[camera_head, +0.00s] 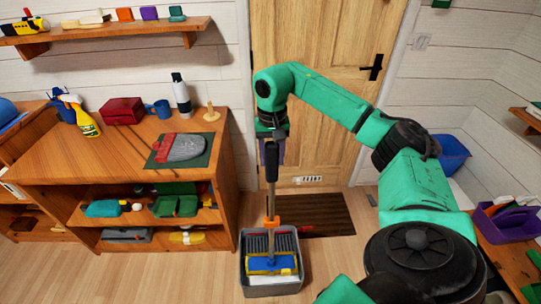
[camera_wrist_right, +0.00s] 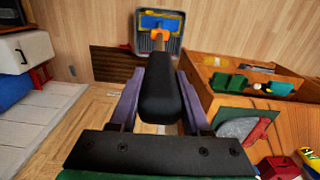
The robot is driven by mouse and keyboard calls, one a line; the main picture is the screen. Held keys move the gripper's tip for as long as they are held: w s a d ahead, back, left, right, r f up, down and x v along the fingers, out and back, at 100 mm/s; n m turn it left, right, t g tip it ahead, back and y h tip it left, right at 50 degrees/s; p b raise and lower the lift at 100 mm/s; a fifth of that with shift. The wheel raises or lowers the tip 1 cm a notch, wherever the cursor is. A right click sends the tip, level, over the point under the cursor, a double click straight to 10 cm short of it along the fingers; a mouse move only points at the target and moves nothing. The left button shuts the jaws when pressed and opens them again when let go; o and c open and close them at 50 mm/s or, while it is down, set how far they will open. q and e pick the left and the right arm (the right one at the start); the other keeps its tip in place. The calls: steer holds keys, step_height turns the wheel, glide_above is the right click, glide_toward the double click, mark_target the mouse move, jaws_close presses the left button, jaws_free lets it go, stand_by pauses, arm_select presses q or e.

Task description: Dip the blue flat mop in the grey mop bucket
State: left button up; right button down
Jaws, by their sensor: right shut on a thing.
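The grey mop bucket (camera_head: 287,287) stands on the wooden floor in front of the dark door mat, right of the wooden cabinet. The blue flat mop (camera_head: 262,264) has its blue and yellow head within the bucket's outline; I cannot tell whether it touches the bottom. Its shaft rises nearly upright, with an orange part and a black grip (camera_wrist_right: 161,90). My right gripper (camera_head: 271,150) is shut on the black grip, purple fingers on both sides. The bucket also shows in the right wrist view (camera_wrist_right: 143,46), beyond the grip. My left gripper is not in view.
The wooden cabinet (camera_head: 60,168) stands close left of the bucket, with a red box (camera_head: 122,111), bottles and a green mat (camera_head: 158,158) on top. A door mat (camera_head: 325,213) lies before the closed door. A side table with a purple caddy (camera_head: 508,222) is at right.

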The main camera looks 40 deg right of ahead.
mark_target(271, 207)
steer(key=shift+r+p, duration=0.15)
steer(key=shift+p, duration=0.15)
step_height(271, 207, down, 23)
steer(key=b, duration=1.5)
steer(key=shift+w, duration=0.1)
steer(key=shift+f+b, duration=0.65)
steer(key=shift+f, duration=0.05)
step_height(271, 207, up, 23)
steer(key=p, duration=1.8)
steer(key=shift+r, duration=0.15)
